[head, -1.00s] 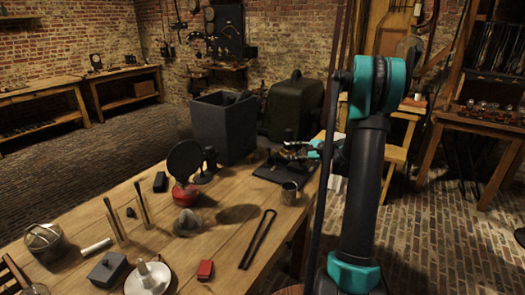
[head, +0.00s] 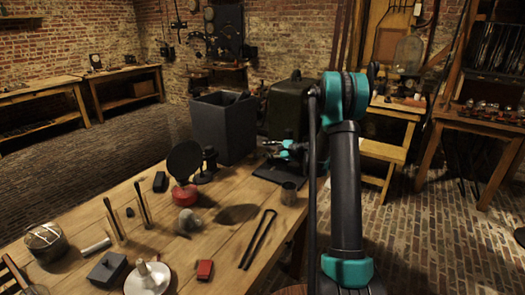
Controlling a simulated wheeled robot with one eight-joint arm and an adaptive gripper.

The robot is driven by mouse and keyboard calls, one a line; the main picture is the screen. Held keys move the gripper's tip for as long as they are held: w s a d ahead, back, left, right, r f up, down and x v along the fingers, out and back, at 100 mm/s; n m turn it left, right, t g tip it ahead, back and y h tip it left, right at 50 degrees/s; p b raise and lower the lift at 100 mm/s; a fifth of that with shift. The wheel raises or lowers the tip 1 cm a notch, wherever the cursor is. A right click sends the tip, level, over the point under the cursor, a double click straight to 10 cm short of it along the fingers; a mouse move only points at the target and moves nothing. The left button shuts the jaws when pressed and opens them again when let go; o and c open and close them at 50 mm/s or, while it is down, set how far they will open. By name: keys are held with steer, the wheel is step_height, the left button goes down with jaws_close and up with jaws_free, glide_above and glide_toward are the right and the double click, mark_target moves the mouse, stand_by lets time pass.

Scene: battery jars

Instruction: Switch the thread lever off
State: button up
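My gripper (head: 291,150) shows as a small teal and black shape over the right rear part of the workbench, partly behind my arm. Its fingers are too small and dark to tell open from shut. A dark flat base (head: 274,175) with black parts on it lies just below and left of the gripper. I cannot make out which part is the thread lever, and I cannot tell whether the gripper touches anything there.
A grey open box (head: 222,130) and a dark green case (head: 287,108) stand behind the gripper. A small metal cup (head: 289,193) stands in front of it. A red-based round disc stand (head: 184,170), a black U-shaped rod (head: 258,240) and a red block (head: 205,269) lie on the wooden workbench (head: 225,245).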

steer(key=shift+x, duration=1.4)
jaws_close()
